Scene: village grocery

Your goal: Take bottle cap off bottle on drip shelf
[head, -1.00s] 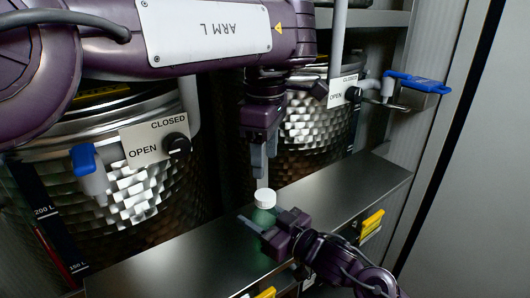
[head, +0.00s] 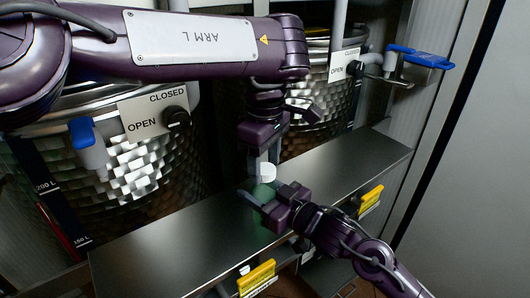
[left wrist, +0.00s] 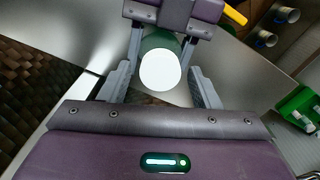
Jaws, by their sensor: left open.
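A green bottle (head: 262,191) with a white cap (head: 267,172) stands upright on the metal drip shelf (head: 160,245). My left gripper (head: 263,168) reaches down from above, open. In the left wrist view its fingers (left wrist: 160,88) are on either side of the white cap (left wrist: 160,70), with a gap to each side. My right gripper (head: 264,194) comes in low from the right. Its fingers flank the bottle's body and appear closed on it; in the left wrist view the right gripper (left wrist: 161,40) shows beyond the cap. The lower bottle is partly hidden.
Dimpled steel tanks (head: 135,180) stand behind the shelf, with a black knob (head: 175,118) and blue-handled taps (head: 82,132). Yellow tags (head: 256,278) are at the shelf's front edge. The shelf is clear to both sides of the bottle.

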